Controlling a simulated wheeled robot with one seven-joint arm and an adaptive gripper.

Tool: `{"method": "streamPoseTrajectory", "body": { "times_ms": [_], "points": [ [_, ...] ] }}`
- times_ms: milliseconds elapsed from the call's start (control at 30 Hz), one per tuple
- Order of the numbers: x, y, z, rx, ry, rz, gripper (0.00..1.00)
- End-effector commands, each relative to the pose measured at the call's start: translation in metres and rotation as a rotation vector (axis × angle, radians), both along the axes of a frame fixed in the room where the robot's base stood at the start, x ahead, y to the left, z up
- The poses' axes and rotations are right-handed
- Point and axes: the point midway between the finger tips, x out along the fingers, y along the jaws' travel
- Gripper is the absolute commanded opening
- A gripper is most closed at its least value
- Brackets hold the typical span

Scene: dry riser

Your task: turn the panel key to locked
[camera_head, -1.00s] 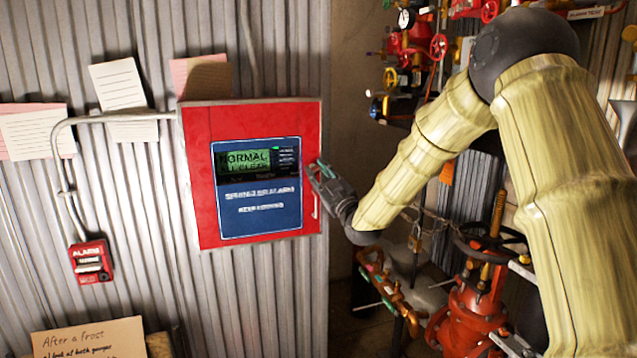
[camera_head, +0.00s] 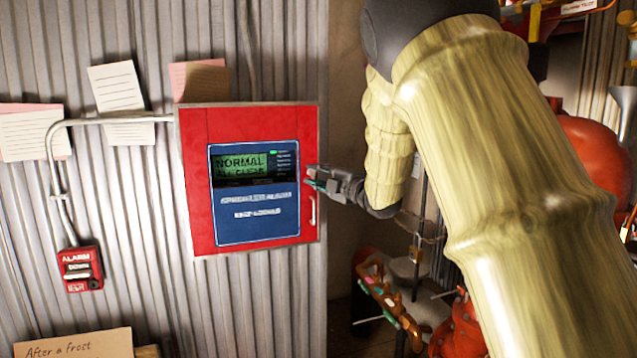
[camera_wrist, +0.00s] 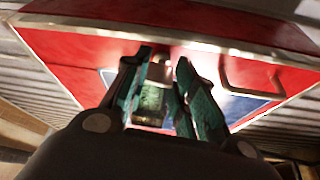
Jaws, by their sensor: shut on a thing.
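The red alarm panel (camera_head: 200,190) hangs on the corrugated wall with its door closed. Its blue face (camera_head: 258,226) carries a lit green display (camera_head: 240,165) reading NORMAL and a smaller second line. My gripper (camera_head: 312,179) is at the panel's right edge, above the white door handle (camera_head: 313,210). In the wrist view, the teal-padded fingers (camera_wrist: 166,97) are shut on a small key (camera_wrist: 153,97) with a greenish body, against the red panel (camera_wrist: 85,62). The wire handle (camera_wrist: 250,75) is right of the fingers there. The fingers partly hide the key, and I cannot tell its turned position.
A red alarm box (camera_head: 82,268) is on the wall at lower left, joined by a grey conduit (camera_head: 52,150). Paper notes (camera_head: 118,88) hang above. Red valves and pipes (camera_head: 592,150) stand at the right, partly behind my arm.

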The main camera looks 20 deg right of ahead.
Motion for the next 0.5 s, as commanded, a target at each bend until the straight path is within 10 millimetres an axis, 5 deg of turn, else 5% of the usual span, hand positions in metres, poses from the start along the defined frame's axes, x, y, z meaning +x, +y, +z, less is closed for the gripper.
{"method": "streamPoseTrajectory", "body": {
  "times_ms": [500],
  "points": [
    [0.0,0.0003,0.001,-0.188,-0.007,0.001,0.03]
  ]
}}
